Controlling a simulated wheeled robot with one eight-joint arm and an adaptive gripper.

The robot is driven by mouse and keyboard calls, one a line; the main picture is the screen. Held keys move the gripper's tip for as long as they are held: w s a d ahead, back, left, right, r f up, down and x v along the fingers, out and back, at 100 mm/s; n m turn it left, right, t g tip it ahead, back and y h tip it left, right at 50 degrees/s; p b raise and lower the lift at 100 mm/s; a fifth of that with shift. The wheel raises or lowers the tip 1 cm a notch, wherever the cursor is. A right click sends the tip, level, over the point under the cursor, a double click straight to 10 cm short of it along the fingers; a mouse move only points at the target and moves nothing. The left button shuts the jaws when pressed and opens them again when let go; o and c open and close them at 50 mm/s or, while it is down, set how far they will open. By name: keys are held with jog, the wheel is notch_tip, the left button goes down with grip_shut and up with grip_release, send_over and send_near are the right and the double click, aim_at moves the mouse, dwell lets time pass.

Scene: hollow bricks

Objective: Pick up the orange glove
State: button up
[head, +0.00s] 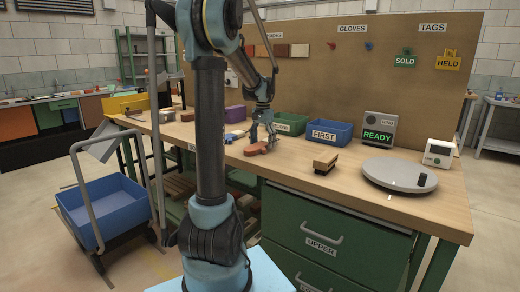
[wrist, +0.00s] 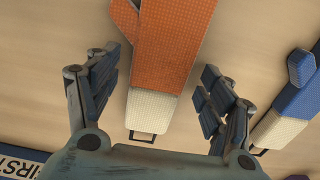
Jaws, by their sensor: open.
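The orange glove (head: 256,149) lies on the wooden workbench (head: 340,193) near its front edge. In the wrist view the orange glove (wrist: 172,45) runs up the middle of the picture, with its cream cuff (wrist: 152,112) and a dark loop nearest to me. My gripper (head: 263,139) is open just above the glove, pointing down. In the wrist view my gripper (wrist: 158,65) has one finger on each side of the glove, with bare bench visible between glove and fingers. The far end of the glove is cut off by the frame.
A blue glove (wrist: 297,98) with a cream cuff lies to the right in the wrist view. Behind my gripper stand a green bin (head: 290,123) and a blue bin marked FIRST (head: 330,131). A brush (head: 326,161) and a round grey plate (head: 397,175) are to the right.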

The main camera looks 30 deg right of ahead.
jog(key=c, duration=1.2)
jog(key=shift+r, duration=0.1)
